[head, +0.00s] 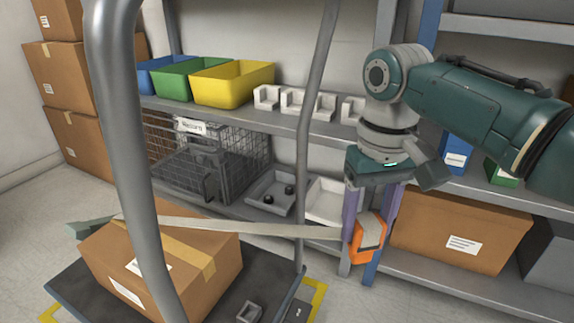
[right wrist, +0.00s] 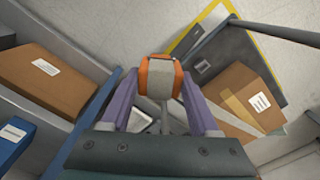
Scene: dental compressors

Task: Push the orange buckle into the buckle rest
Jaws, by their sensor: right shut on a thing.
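The orange buckle (head: 368,238) is held between the purple fingers of my right gripper (head: 368,225), which is shut on it. In the right wrist view the buckle (right wrist: 158,78) shows as an orange frame with a grey middle, between the fingertips. A pale strap (head: 240,228) runs from the buckle leftward across the carton. A small grey holder, which looks like the buckle rest (head: 249,312), sits on the cart's deck near the bottom edge, below and left of the buckle and apart from it. My left gripper is not seen.
A carton (head: 165,262) stands on the dark cart deck (head: 75,285). Grey cart handle tubes (head: 318,100) rise in front of the shelves. Shelving with coloured bins (head: 232,84), a wire crate (head: 215,160) and a large carton (head: 455,232) lies behind. Yellow floor marking edges the deck.

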